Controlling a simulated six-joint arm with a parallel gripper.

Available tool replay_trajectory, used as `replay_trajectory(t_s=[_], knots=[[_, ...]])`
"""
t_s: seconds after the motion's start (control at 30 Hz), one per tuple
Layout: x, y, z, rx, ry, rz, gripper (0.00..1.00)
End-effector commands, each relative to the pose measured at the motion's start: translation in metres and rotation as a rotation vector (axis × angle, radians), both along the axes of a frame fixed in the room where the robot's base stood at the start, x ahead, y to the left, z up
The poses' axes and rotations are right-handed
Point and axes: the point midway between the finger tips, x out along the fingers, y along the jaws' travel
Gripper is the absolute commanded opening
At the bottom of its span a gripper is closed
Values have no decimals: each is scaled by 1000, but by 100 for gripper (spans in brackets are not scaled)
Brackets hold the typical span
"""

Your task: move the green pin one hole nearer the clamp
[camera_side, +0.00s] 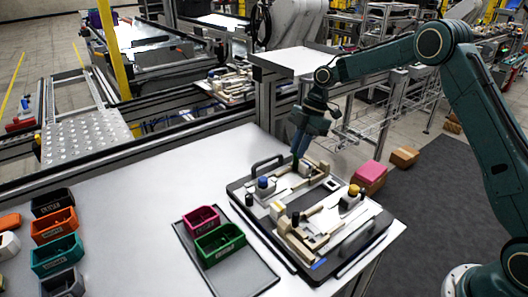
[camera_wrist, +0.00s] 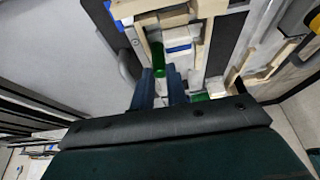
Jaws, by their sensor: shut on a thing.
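My gripper (camera_side: 298,148) points down over the far end of the pallet fixture (camera_side: 322,262). In the wrist view my gripper (camera_wrist: 161,80) is shut on the green pin (camera_wrist: 158,57), which sticks out past the fingertips. In the side view the green pin (camera_side: 295,164) shows as a small green bit below the fingers. Whether its end sits in a hole or is clear of it, I cannot tell. The holes are too small to make out. A blue-topped knob (camera_side: 263,182) and a yellow-topped knob (camera_side: 353,190) stand on the fixture; which part is the clamp is unclear.
Pale blocks and rails stand close around my fingers. A tray (camera_side: 248,277) holds a pink bin (camera_side: 202,219) and a green bin (camera_side: 220,243). Several coloured bins stand far left; the table between is clear.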

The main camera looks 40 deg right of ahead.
Motion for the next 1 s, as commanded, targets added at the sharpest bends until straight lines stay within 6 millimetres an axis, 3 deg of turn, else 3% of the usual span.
replay_trajectory(t_s=[0.67, 0.7, 0.8, 1.0], knots=[[0, 0, -8, 0, -1, 0, 0], [0, 0, -8, 0, -1, 0, 20], [0, 0, -7, 0, -1, 0, 40], [0, 0, -7, 0, -1, 0, 40]])
